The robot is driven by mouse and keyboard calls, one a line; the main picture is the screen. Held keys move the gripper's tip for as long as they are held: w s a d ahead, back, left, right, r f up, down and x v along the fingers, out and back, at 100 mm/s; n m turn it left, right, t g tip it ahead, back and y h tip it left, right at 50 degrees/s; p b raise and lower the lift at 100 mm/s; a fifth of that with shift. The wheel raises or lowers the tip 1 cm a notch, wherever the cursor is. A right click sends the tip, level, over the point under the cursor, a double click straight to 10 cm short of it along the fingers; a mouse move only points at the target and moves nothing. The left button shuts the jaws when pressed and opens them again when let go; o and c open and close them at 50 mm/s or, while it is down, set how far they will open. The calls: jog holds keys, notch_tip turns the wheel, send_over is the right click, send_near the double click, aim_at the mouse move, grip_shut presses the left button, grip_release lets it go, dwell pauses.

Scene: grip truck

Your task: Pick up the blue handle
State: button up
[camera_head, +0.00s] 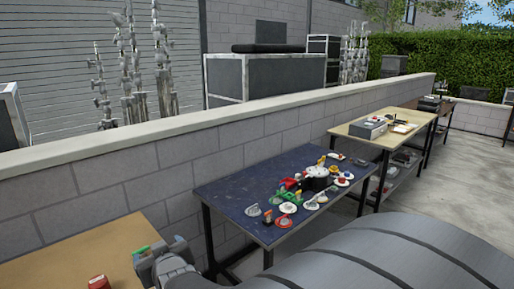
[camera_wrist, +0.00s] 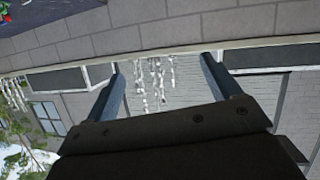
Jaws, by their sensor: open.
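I cannot make out a blue handle for certain in either view. Many small coloured items (camera_head: 312,190), some on round white or red bases, stand close together on the dark blue table (camera_head: 225,188) in the head view; they are too small to tell apart. My gripper (camera_wrist: 160,62) is open in the wrist view, its two fingers wide apart with nothing between them. It faces the wall and the yard behind, away from the tables. In the head view my grey arm crosses the lower right and hides part of the floor.
A wooden table (camera_head: 75,268) at lower left bears a red item (camera_head: 98,282). A light table (camera_head: 375,135) with a box stands beyond the blue one. A block wall (camera_head: 110,185) runs behind the tables. Open concrete floor (camera_head: 455,185) lies at right.

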jog(key=c, duration=0.5)
jog(key=shift+a, duration=0.1)
jog(key=w+a+f+n+g+h, duration=0.2)
jog(key=a+n+g, duration=0.55)
jog(key=a, duration=1.45)
jog(key=s+a+f+n+g+h, duration=0.1)
jog(key=s+a+n+g+h, duration=0.15)
jog(key=s+a+n, duration=0.4)
jog(key=s+a+f+n+g+h, duration=0.1)
jog(key=s+a+n+g+h, duration=0.2)
jog(key=a, duration=0.7)
jog(key=shift+n+t, duration=0.3)
jog(key=shift+t, duration=0.4)
jog(key=f, duration=0.7)
jog(key=s+f, duration=0.1)
jog(key=f, duration=0.2)
jog(key=shift+d+f, duration=0.3)
jog(key=shift+f, duration=0.05)
jog(key=shift+w+d+f, duration=0.1)
jog(key=shift+f, duration=1.2)
jog(key=shift+d+f, duration=0.1)
jog(key=shift+f, duration=1.2)
